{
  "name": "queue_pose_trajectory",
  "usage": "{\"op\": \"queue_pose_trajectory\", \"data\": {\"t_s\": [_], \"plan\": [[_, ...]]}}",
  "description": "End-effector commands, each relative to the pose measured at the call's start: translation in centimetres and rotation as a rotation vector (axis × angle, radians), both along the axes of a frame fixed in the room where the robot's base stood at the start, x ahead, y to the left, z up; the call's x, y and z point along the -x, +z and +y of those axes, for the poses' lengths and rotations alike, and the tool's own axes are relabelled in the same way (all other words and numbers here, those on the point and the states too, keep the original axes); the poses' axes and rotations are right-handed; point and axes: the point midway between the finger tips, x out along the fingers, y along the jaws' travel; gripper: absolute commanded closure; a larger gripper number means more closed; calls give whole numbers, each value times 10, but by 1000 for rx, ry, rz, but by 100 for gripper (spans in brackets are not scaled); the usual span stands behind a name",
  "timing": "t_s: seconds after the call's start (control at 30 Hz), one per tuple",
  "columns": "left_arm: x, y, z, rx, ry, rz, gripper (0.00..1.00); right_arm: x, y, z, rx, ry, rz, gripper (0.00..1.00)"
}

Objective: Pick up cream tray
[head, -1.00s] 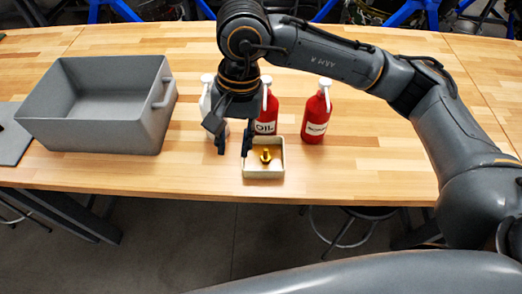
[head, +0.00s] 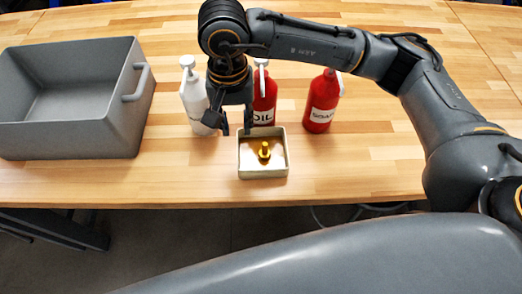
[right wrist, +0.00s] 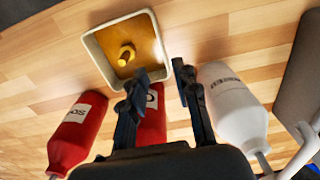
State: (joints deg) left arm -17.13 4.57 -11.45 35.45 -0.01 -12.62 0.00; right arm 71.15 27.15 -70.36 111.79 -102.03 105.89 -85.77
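The cream tray (head: 263,174) is a small square tray near the front edge of the wooden table, with a gold bolt-like part (head: 264,151) standing in it. The tray also shows at the top of the right wrist view (right wrist: 97,58). My right gripper (head: 237,131) is open and empty, pointing down at the tray's back left corner, in front of the bottles. In the right wrist view its two fingers (right wrist: 160,80) are spread apart, just beside the tray's rim; I cannot tell whether one touches it. My left gripper is not in view.
Behind the tray stand a white bottle (head: 194,98), a red bottle labelled OIL (head: 264,97) and another red bottle (head: 322,101) to the right. A large grey bin (head: 80,137) stands at the left. The table right of the tray is clear.

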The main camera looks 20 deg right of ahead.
Motion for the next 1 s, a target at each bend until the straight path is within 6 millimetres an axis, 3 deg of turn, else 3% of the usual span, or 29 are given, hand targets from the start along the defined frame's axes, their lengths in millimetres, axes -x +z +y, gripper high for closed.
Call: {"op": "queue_pose_trajectory", "data": {"t_s": [0.2,0.47,0.73,1.0], "plan": [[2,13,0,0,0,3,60,1,-39,0,0,-1,4,70],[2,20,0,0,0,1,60,1,-58,1,0,0,2,70],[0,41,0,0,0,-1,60,3,-97,5,0,-2,3,70],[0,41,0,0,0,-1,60,2,-106,5,-1,1,-1,70]]}}
